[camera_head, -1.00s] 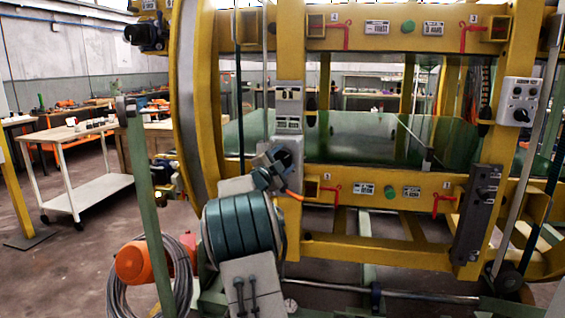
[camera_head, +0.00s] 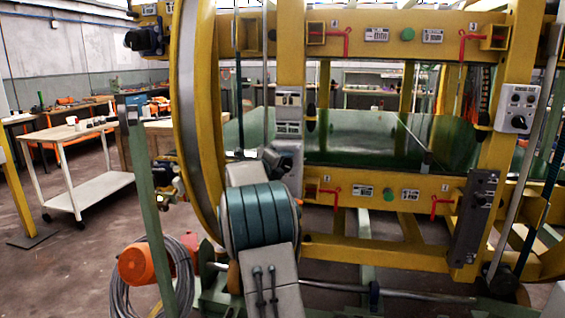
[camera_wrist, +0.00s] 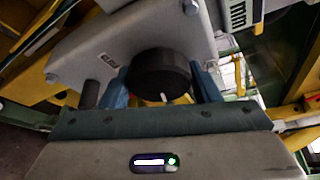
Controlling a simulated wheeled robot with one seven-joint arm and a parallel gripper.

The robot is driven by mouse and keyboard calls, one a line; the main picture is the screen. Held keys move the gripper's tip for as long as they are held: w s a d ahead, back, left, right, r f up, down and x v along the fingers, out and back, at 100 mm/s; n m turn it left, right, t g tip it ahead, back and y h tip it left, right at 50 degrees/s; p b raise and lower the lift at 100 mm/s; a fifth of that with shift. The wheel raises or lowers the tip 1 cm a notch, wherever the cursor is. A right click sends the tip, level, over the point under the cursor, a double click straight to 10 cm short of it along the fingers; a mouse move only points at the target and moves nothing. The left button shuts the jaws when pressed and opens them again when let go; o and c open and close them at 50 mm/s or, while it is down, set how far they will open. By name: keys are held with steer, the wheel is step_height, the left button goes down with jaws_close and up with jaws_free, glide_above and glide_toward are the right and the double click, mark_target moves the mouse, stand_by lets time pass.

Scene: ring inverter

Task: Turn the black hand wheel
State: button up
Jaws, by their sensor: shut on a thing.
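The black hand wheel (camera_wrist: 160,76) shows in the wrist view as a thick dark disc in front of a grey bracket (camera_wrist: 130,40). My gripper (camera_wrist: 162,90) has a blue finger on each side of the wheel and is shut on it. A small pale mark shows at the wheel's lower edge. In the head view, a dark part of the wheel (camera_head: 275,160) shows just above my arm, on the grey unit of the yellow frame. My arm hides the fingers there.
The yellow ring frame (camera_head: 205,120) stands close around the wheel. A grey control box (camera_head: 517,105) is on the right post. An orange motor (camera_head: 145,263) and coiled cable lie at lower left. A white cart (camera_head: 95,193) stands farther left, with open floor nearby.

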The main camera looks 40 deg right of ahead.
steer(key=m+y, duration=0.1)
steer(key=m, duration=0.1)
steer(key=m+y+p, duration=0.1)
steer(key=m, duration=0.1)
steer(key=shift+s+f+m+t+y+p, duration=0.1)
steer(key=shift+m+t+y+p, duration=0.2)
steer(key=shift+m+t, duration=0.1)
steer(key=m+t+y, duration=0.1)
steer(key=m, duration=0.1)
steer(key=m+t+y, duration=0.1)
steer(key=m, duration=0.1)
steer(key=shift+f, duration=0.1)
steer(key=m+t+y+b, duration=0.1)
steer(key=m, duration=0.1)
steer(key=m+t+y+b, duration=0.1)
steer(key=m, duration=0.1)
steer(key=shift+f+m+t+b, duration=0.15)
steer(key=shift+m+t+b, duration=0.15)
steer(key=shift+b, duration=0.05)
steer(key=m+t+b, duration=0.2)
steer(key=m+b, duration=0.1)
steer(key=shift+m+y, duration=0.3)
steer(key=shift+m, duration=0.1)
steer(key=shift+t+b, duration=0.3)
steer(key=o, duration=1)
steer(key=shift+r, duration=0.25)
